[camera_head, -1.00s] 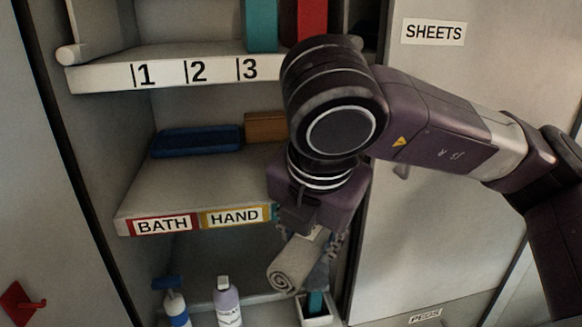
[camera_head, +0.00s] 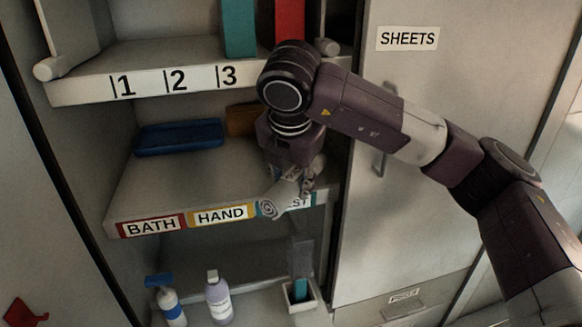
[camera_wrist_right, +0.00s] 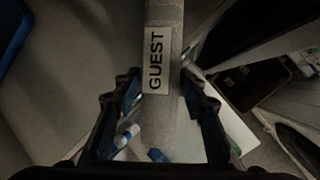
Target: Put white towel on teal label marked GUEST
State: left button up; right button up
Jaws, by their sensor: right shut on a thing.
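The white towel (camera_head: 270,207) is a tight roll, its spiral end facing the front left. My right gripper (camera_head: 298,190) is shut on it at the front edge of the middle shelf. In the right wrist view the towel (camera_wrist_right: 160,118) lies between the two fingers of my right gripper (camera_wrist_right: 160,82) and bears a white tag reading GUEST. On the shelf edge, the teal label (camera_head: 312,199) is partly hidden behind the towel and gripper; only its last letters show. Whether the towel touches the shelf I cannot tell. My left gripper is not in view.
The middle shelf (camera_head: 165,185) has bare room at front; BATH (camera_head: 151,227) and HAND (camera_head: 221,215) labels mark its edge. A blue tray (camera_head: 180,136) and a brown box (camera_head: 241,120) stand at its back. Bottles (camera_head: 219,300) stand below. The SHEETS door (camera_head: 430,100) is on the right.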

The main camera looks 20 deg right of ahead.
aim_at(291, 170)
jog(key=w, duration=0.1)
jog(key=w+p, duration=0.1)
jog(key=w+d, duration=0.1)
jog(key=shift+r+p, duration=0.25)
jog(key=shift+p, duration=0.05)
jog(key=shift+w+f+p, duration=0.3)
jog(key=shift+f+p, duration=0.15)
jog(key=shift+p, duration=0.05)
jog(key=shift+f, duration=0.1)
jog(key=shift+s, duration=0.15)
jog(key=o, duration=1.2)
jog(key=shift+f, duration=0.1)
